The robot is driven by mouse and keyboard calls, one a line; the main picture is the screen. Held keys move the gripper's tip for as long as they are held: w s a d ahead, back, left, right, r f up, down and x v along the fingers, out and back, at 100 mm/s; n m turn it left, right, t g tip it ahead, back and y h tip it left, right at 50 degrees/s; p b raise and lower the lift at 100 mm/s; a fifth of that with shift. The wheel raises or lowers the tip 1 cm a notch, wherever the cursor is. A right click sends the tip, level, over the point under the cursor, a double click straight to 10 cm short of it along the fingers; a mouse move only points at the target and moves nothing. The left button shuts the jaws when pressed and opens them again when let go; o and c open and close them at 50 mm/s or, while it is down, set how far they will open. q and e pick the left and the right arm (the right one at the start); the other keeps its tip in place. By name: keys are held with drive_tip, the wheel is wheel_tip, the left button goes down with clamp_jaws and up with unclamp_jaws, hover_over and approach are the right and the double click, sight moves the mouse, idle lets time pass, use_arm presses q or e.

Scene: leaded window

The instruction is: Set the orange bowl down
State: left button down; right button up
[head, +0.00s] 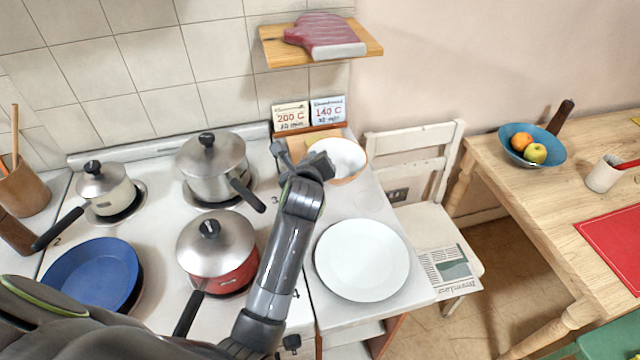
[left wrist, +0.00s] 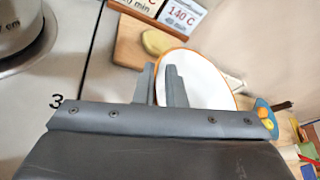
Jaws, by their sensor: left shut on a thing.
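The orange bowl (head: 345,154) has a white inside and an orange rim. It is at the back of the white counter, right of the stove, and also shows in the left wrist view (left wrist: 208,82). My left gripper (head: 308,160) is shut on the bowl's near left rim; its two fingers (left wrist: 165,84) stand against the rim in the left wrist view. My wrist hides part of the bowl. I cannot tell whether its base touches the counter. My right gripper is not in view.
A white plate (head: 362,260) lies on the counter in front of the bowl. A wooden board (head: 299,142) and temperature cards (head: 327,111) stand behind it. A red pot (head: 217,262) and a steel pot (head: 212,172) are on the stove to the left. A white chair (head: 427,226) stands right.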

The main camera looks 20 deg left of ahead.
use_arm(q)
drive_tip(key=shift+f, duration=0.8)
drive_tip(key=shift+w+f, duration=0.1)
drive_tip(key=shift+f, duration=0.3)
wheel_tip(320, 180, down, 3)
drive_tip(key=shift+f, duration=0.4)
drive_tip(key=c, duration=1.5)
unclamp_jaws()
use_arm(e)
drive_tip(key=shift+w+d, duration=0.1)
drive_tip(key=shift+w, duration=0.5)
